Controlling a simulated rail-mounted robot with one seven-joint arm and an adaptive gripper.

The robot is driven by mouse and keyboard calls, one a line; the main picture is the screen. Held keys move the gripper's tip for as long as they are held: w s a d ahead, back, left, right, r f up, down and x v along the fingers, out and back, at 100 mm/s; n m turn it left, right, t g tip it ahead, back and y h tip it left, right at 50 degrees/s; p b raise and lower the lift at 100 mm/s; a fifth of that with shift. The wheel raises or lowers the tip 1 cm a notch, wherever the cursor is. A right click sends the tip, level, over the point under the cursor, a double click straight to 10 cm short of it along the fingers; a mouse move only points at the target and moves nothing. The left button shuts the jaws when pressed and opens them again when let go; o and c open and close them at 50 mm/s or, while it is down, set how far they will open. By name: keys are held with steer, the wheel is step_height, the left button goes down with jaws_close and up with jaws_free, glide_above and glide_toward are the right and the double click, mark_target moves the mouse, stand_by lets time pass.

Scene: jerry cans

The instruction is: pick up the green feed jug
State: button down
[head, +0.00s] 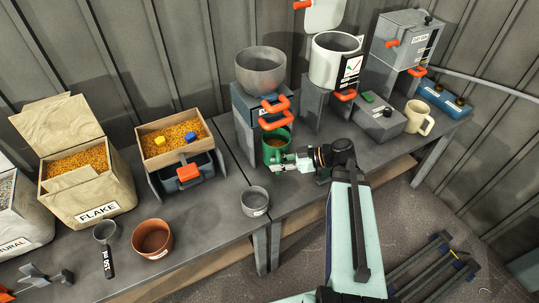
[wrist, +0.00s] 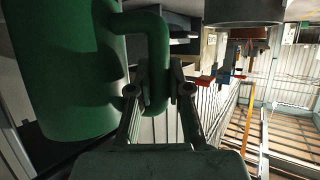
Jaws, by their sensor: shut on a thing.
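The green feed jug (head: 271,152) stands upright on the table under the spout of the dispenser with the grey bowl (head: 261,70). Some orange contents show at its top. In the wrist view the jug (wrist: 70,70) fills the left side, and its handle (wrist: 157,75) runs down between my fingers. My gripper (head: 284,164) reaches in from the right and is shut on the handle; it also shows in the wrist view (wrist: 158,90). The jug's base is partly hidden by the gripper in the head view.
Orange dispenser handles (head: 275,108) sit just above the jug. A small grey cup (head: 255,201) stands in front, near the table edge. A beige mug (head: 419,118) and a grey box (head: 378,117) stand to the right. A brown pot (head: 152,238) and a scoop (head: 106,240) are at the left.

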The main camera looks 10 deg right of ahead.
steer(key=s+d+p, duration=0.1)
steer(key=s+p, duration=0.6)
steer(key=p, duration=0.2)
steer(key=shift+s+d, duration=0.4)
stand_by(0.7)
